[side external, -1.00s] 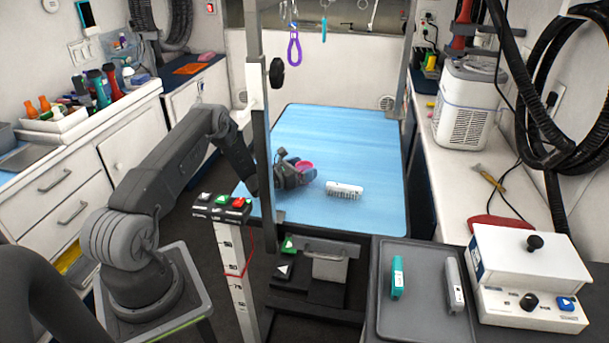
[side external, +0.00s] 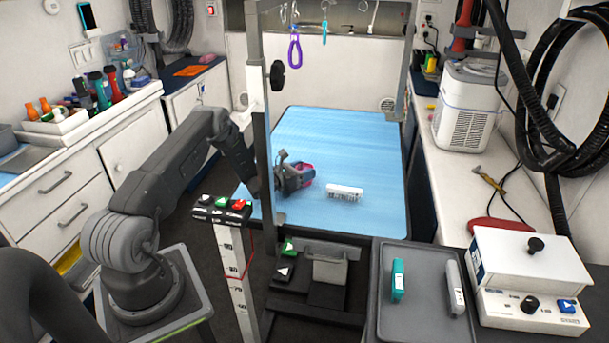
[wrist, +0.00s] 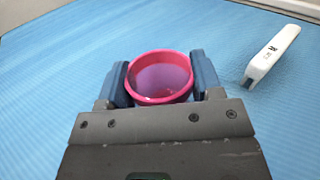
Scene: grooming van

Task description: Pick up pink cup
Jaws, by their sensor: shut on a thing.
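The pink cup (wrist: 160,77) is between the two blue-grey fingers of my gripper (wrist: 160,84) in the wrist view, its round mouth facing the camera. My gripper is shut on the cup, one finger on each side. In the side external view the pink cup (side external: 307,174) shows at the end of my gripper (side external: 302,176), over the left part of the blue table mat (side external: 335,135). The fingers partly cover the cup there. I cannot tell whether the cup still touches the mat.
A white brush (side external: 344,191) lies on the mat right of the cup; it also shows in the wrist view (wrist: 271,55). A grey upright post (side external: 261,150) stands in front of my arm. A grey tray (side external: 420,300) is front right. The far mat is clear.

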